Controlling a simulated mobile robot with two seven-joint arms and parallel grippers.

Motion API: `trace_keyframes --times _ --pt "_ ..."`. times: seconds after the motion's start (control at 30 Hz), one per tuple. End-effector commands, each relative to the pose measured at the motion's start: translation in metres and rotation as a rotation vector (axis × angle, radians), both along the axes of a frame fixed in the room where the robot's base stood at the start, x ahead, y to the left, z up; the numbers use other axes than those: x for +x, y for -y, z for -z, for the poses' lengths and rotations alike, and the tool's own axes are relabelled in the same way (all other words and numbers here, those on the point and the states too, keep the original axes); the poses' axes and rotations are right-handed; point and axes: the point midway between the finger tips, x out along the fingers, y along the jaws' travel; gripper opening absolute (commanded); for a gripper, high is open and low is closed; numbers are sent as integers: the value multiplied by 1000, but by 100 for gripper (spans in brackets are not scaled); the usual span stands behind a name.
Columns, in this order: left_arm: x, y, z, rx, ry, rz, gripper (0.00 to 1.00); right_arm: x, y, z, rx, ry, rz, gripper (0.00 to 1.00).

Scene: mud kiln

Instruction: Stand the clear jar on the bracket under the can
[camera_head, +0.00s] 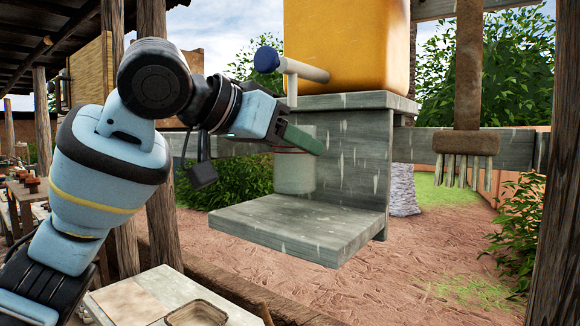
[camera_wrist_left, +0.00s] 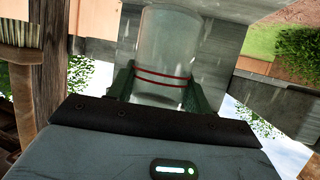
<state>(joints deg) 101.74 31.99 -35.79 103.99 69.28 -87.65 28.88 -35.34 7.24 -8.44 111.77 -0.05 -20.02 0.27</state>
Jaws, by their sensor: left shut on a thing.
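The clear jar (camera_head: 295,176) is a see-through cylinder with thin red bands. My left gripper (camera_head: 303,141) is shut on it, its green fingers on either side of the jar. In the left wrist view the jar (camera_wrist_left: 163,45) shows between both fingers, with two red bands. The orange can (camera_head: 345,45) stands on the upper ledge of the grey wooden bracket (camera_head: 300,228). Its tap, with a blue knob (camera_head: 267,60), sticks out above the jar. The jar appears upright, over the bracket's lower shelf. I cannot tell whether its base touches the shelf. My right gripper is out of view.
The bracket's back board (camera_head: 352,160) stands close behind the jar. The front of the lower shelf is bare. A brush (camera_head: 466,142) hangs at the right. A table with a shallow tray (camera_head: 196,313) is at the bottom left. A wooden post (camera_head: 157,130) stands behind my left arm.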

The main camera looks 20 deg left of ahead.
Motion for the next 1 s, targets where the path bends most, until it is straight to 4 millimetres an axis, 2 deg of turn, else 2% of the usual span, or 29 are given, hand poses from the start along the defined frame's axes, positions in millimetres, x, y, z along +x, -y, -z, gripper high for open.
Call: trace_keyframes --times 0.2,0.5,0.87,0.9,1.0 --pt "1 0 3 0 1 -1 24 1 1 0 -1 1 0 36" --pt "0 0 35 0 0 -1 24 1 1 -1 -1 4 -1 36" --pt "0 0 38 -1 -1 0 24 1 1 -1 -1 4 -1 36" --pt "0 0 38 0 0 -1 54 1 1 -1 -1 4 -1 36" --pt "0 0 38 0 0 -1 67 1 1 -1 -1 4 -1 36"
